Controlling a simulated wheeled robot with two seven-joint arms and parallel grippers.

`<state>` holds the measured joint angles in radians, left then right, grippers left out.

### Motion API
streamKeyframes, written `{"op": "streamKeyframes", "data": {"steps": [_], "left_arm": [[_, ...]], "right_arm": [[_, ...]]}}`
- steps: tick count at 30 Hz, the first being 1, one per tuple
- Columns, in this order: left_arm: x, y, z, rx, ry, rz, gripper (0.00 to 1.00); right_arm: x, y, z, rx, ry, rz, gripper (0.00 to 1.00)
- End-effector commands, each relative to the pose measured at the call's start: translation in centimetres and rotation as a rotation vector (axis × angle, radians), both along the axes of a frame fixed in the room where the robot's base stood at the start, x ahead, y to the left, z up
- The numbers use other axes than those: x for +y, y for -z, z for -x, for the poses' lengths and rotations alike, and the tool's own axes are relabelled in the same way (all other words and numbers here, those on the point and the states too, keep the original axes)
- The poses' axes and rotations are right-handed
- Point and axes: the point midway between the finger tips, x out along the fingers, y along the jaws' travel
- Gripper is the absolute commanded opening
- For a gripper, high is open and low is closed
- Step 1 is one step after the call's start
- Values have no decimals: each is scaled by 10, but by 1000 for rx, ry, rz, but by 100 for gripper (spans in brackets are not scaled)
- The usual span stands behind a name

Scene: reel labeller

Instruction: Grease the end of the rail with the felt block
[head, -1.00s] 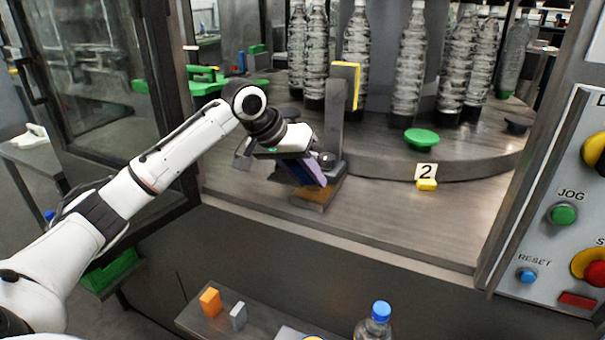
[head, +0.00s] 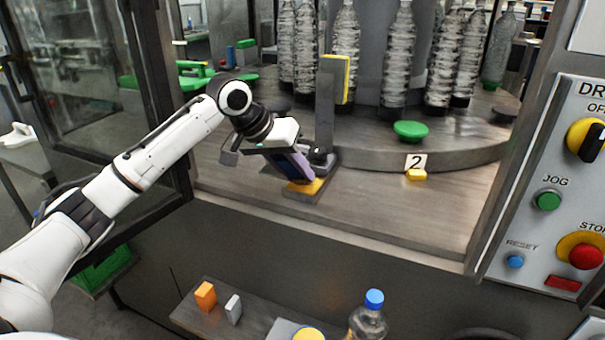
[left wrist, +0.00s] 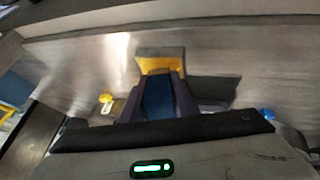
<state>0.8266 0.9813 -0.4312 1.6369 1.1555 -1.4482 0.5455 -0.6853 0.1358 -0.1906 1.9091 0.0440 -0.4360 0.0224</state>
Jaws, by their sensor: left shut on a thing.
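A dark upright post (head: 325,110) with a yellow pad (head: 347,80) stands just behind. My right gripper is not in view.
Several clear bottles (head: 397,60) stand on the round table behind, near a green knob (head: 410,131) and a "2" label (head: 416,161). A control panel (head: 540,240) is at the right. A lower shelf (head: 262,322) holds orange and grey blocks. The front deck is mostly clear.

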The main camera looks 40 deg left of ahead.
Motion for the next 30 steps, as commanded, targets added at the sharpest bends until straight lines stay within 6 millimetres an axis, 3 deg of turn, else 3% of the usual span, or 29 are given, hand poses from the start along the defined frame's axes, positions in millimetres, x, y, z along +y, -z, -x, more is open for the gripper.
{"op": "streamKeyframes", "data": {"steps": [11,30], "left_arm": [[28,3,-2,2,9,0,5],[-29,0,-4,0,12,-1,5]], "right_arm": [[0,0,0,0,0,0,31],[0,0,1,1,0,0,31]]}}
